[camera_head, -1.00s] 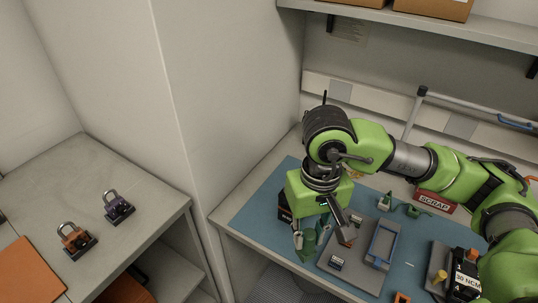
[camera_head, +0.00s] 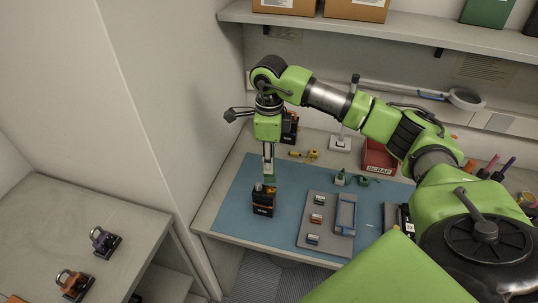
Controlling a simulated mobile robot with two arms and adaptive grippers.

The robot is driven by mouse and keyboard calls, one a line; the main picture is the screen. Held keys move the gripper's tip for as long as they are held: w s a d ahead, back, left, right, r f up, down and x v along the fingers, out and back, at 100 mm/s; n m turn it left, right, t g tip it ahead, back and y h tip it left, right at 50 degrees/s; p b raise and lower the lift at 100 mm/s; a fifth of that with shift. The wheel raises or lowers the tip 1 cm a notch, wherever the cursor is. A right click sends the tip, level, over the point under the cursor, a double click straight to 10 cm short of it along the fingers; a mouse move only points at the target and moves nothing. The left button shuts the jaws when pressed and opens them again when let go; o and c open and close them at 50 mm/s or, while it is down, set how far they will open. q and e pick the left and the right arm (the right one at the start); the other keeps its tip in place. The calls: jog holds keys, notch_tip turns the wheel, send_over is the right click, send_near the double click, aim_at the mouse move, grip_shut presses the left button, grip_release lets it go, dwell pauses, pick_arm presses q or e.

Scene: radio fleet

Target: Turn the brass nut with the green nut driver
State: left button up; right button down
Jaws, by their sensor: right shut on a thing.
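My right gripper (camera_head: 269,172) points straight down over the left part of the blue mat (camera_head: 235,208). The driver's lower end is right at the top of a small black block (camera_head: 263,208) with an orange top and a pale label. The brass nut is too small and covered to make out clearly. I cannot tell whether the driver is seated on it. My left gripper is not in view.
A grey tray (camera_head: 313,212) with small labelled blocks and a blue frame (camera_head: 346,214) lies right of the black block. A red scrap bin (camera_head: 380,157) and a green item (camera_head: 341,178) stand behind. A shelf (camera_head: 400,36) runs above.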

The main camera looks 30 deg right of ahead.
jog(key=shift+f, duration=0.15)
jog(key=shift+d+f+b, duration=0.2)
jog(key=shift+f+b, duration=0.15)
jog(key=shift+f, duration=0.1)
jog(key=shift+a+f+b, duration=0.1)
jog(key=shift+f+b, duration=0.55)
jog(key=shift+f, duration=1)
pick_arm(q)
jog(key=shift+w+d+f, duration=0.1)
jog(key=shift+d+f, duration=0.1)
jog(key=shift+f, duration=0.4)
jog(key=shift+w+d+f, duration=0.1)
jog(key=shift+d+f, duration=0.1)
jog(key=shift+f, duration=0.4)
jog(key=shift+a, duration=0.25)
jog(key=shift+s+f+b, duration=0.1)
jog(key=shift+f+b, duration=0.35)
jog(key=shift+b, duration=0.2)
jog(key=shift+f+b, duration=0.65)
pick_arm(e)
jog(key=shift+f, duration=0.7)
